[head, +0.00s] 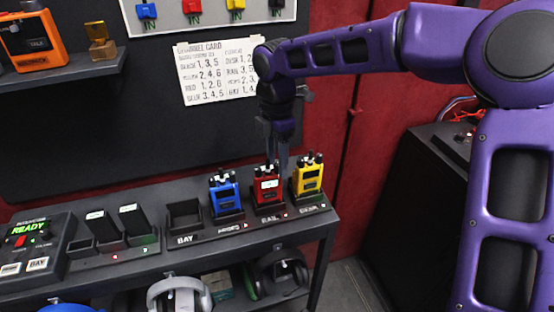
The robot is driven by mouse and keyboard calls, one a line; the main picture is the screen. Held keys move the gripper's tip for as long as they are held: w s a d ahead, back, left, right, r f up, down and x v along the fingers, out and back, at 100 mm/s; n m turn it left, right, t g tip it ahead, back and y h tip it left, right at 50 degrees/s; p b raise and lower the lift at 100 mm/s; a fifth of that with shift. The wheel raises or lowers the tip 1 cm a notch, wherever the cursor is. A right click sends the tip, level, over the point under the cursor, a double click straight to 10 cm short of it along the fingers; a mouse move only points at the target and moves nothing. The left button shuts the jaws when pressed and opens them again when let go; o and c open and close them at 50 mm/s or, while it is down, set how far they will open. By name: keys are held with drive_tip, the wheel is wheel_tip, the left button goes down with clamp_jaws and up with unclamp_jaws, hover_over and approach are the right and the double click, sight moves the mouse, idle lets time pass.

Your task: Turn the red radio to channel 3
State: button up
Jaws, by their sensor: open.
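The red radio (267,188) stands upright in a charging dock on the shelf top, between the blue radio (225,194) and the yellow radio (308,179). It has a pale display and knobs on top. Its channel setting is too small to read. My gripper (277,158) points down just above the red radio's top, open, with its fingers around or close to the knobs. I cannot tell whether they touch. A paper channel card (217,72) hangs on the wall behind my arm and partly shows a row for red.
An empty dock (184,217) is left of the blue radio. Farther left are a charger with black batteries (108,236) and a box reading READY (32,243). Headsets (180,296) sit on the lower shelf. A black cabinet (425,190) stands at right.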

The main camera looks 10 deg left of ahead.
drive_tip(key=shift+f, duration=0.15)
clamp_jaws()
drive_tip(key=shift+m, duration=0.4)
drive_tip(key=m, duration=0.2)
drive_tip(key=shift+m, duration=2.5)
